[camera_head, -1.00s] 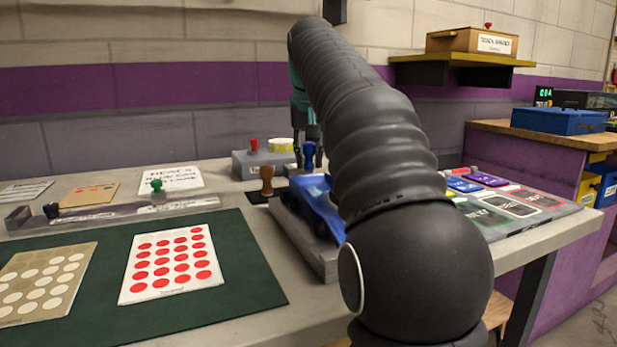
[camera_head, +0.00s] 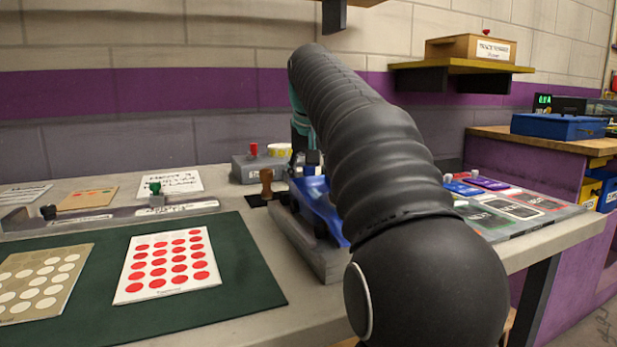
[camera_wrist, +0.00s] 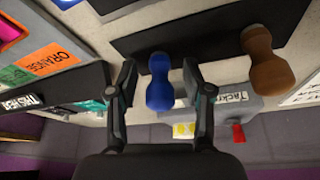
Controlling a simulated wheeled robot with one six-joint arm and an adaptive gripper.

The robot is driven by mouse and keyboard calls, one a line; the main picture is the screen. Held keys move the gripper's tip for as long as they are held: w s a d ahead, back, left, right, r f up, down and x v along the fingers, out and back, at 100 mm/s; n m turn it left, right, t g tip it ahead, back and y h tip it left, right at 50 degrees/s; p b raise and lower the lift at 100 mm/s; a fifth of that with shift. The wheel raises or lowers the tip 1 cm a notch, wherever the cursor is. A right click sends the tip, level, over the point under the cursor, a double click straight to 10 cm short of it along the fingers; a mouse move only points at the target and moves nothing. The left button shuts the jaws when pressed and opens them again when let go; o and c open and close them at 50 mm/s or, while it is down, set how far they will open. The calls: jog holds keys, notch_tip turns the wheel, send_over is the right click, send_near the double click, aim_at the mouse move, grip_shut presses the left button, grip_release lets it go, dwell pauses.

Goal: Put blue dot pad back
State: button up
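The blue-handled dot pad shows its rounded blue knob (camera_wrist: 159,80) in the wrist view. It stands at the dark strip near the back of the bench. My gripper (camera_wrist: 158,78) is open, with one finger on each side of the knob and a gap visible on both sides. In the head view my gripper (camera_head: 306,163) is low at the back of the bench, partly hidden by my arm. The pad's underside is not visible.
A brown-handled stamp (camera_head: 266,184) stands close to the left of my gripper. A grey box (camera_head: 243,170) with a red knob and yellow roll is behind. A blue car-like body (camera_head: 318,208) lies in front. A red-dotted sheet (camera_head: 168,264) lies on the green mat (camera_head: 240,285).

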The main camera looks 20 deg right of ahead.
jog(key=shift+r, duration=0.1)
jog(key=p+v, duration=0.4)
jog(key=v, duration=0.8)
